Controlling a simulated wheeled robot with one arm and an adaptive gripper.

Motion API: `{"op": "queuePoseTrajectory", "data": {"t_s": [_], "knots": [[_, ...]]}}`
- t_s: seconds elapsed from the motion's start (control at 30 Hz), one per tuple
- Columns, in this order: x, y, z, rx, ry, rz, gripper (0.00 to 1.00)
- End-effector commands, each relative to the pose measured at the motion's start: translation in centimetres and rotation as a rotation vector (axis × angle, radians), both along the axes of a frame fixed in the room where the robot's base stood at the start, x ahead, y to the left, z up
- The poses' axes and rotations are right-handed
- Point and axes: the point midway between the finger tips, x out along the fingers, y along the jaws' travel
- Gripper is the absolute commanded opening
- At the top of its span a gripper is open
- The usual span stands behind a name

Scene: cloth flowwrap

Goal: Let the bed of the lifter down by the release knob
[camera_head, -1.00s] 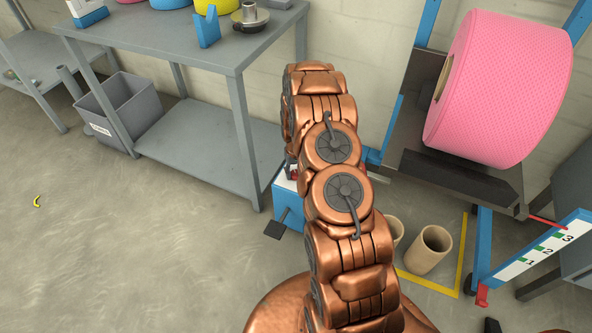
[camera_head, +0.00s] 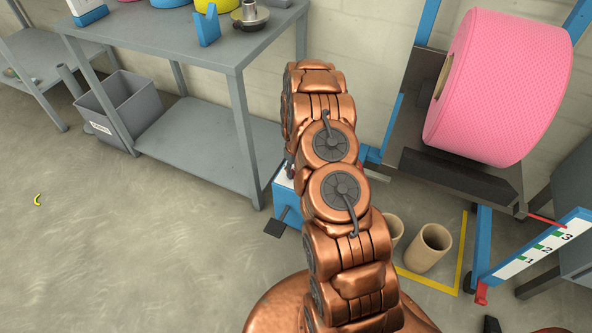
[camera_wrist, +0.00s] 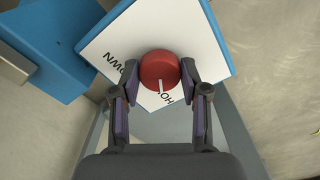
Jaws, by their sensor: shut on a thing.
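The red release knob (camera_wrist: 160,71) shows in the wrist view, on a white label plate (camera_wrist: 205,45) with a blue edge. Parts of the words on the plate show, one ending in "OWN" and one starting "HO". A white line on the knob points toward the "HO" word. My gripper (camera_wrist: 160,76) has one finger on each side of the knob and is shut on it. In the head view my copper arm hides the gripper and the knob. The lifter's blue box (camera_head: 287,203) with its dark pedal shows partly behind the arm.
A pink roll (camera_head: 510,85) rests on the stand at right, above a dark bed (camera_head: 455,178). Cardboard cores (camera_head: 428,248) stand on the floor inside yellow tape. A grey table (camera_head: 235,60) stands at left, with a grey bin (camera_head: 125,105) beneath. Floor at left is mostly clear.

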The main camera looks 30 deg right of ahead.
Motion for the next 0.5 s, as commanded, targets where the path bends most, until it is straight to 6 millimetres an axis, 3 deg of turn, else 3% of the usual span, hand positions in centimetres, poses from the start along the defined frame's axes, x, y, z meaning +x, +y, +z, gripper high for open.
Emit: {"op": "queuePoseTrajectory", "data": {"t_s": [0.03, 0.07, 0.1, 0.3, 0.5], "knots": [[0.33, 0.00, 0.16, -0.003, -0.008, 0.002, 0.10], [0.33, 0.00, 0.16, -0.003, -0.008, 0.002, 0.47], [0.32, -0.01, 0.16, -0.003, -0.007, 0.002, 0.51], [0.15, -0.04, 0.09, -0.001, -0.004, 0.000, 0.70], [0.09, -0.03, 0.05, -0.001, -0.002, -0.001, 0.70]]}}
